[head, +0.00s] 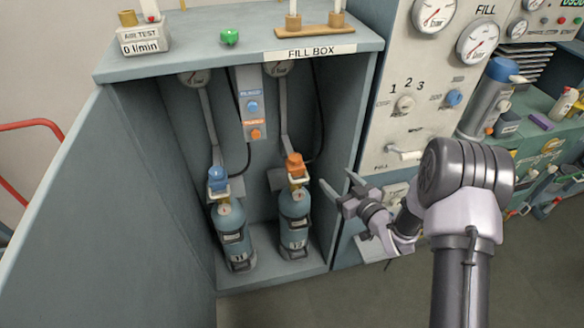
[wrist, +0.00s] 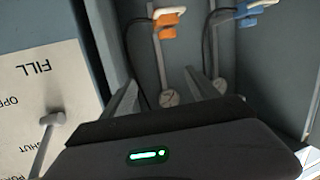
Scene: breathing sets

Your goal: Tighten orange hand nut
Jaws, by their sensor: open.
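The orange hand nut (head: 294,165) sits on top of the right-hand blue cylinder (head: 294,222) inside the fill box. A pale bracket surrounds its lower part. In the wrist view, which is upside down, the orange nut (wrist: 168,18) is near the top edge, beyond my fingers. My gripper (head: 338,183) is open and empty, to the right of the nut by the box's right wall, apart from it. Its two fingers also show in the wrist view (wrist: 162,82).
A blue hand nut (head: 217,177) tops the left cylinder (head: 232,236). The open box door (head: 105,200) is at left. The box's right wall (head: 352,130) and the fill panel (head: 405,125) with its levers are close to my gripper. Hoses hang behind the cylinders.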

